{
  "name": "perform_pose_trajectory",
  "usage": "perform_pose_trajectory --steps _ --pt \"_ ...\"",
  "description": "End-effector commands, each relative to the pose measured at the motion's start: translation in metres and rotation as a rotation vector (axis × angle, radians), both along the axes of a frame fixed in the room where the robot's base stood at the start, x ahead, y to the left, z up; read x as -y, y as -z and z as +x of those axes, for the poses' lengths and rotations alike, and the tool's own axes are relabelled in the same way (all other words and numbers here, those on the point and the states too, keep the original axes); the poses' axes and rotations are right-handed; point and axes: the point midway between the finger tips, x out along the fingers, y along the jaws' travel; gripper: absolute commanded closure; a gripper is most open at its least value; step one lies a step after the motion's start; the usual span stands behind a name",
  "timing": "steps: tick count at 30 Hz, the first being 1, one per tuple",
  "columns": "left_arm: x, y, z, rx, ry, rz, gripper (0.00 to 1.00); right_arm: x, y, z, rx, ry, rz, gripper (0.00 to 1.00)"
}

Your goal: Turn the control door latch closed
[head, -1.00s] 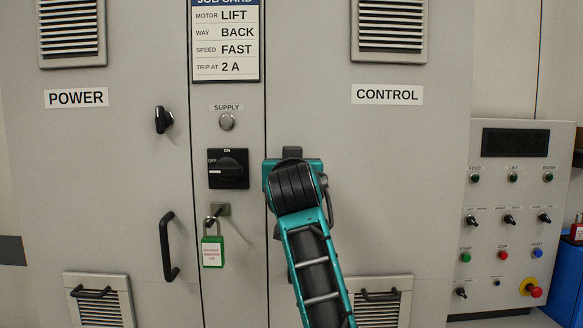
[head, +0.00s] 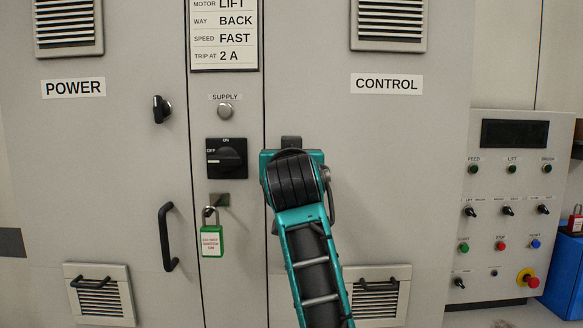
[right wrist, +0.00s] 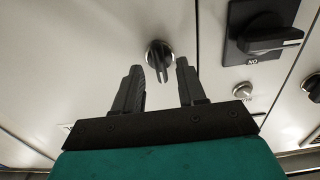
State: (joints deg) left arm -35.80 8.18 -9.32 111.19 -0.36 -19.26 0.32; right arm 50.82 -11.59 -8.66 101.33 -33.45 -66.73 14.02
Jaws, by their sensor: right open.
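The control door latch (right wrist: 159,57) shows in the right wrist view as a small dark knob on a round base, its grip pointing roughly up and down the picture. My right gripper (right wrist: 160,78) is open, one finger to each side of the latch, with a gap to both. I cannot tell whether the fingertips reach past the knob in depth. In the head view my right arm (head: 295,180) stands in front of the control door (head: 400,190) and hides the latch and fingers. My left gripper is not in view.
Left of my right arm are the black supply switch (head: 227,158), a green padlock (head: 212,241), the power door latch (head: 162,109) and the power door handle (head: 168,237). A control panel (head: 508,200) stands at the right. The control door right of my arm is clear.

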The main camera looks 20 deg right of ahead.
Motion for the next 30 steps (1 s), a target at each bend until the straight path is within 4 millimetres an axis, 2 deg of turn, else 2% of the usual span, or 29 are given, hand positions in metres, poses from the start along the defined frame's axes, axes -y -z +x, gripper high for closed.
perform_pose_trajectory --steps 9,15,20,30 --pt "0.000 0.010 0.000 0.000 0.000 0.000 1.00 -0.019 0.001 -0.065 0.003 -0.002 0.002 0.60" --pt "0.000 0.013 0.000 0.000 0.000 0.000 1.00 -0.027 0.000 -0.092 0.001 0.000 0.001 0.60" --pt "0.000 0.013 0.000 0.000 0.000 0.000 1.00 -0.029 0.000 -0.100 0.000 0.000 0.000 0.60" --pt "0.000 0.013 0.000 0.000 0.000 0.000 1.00 -0.029 0.000 -0.100 0.000 0.001 0.000 0.60"
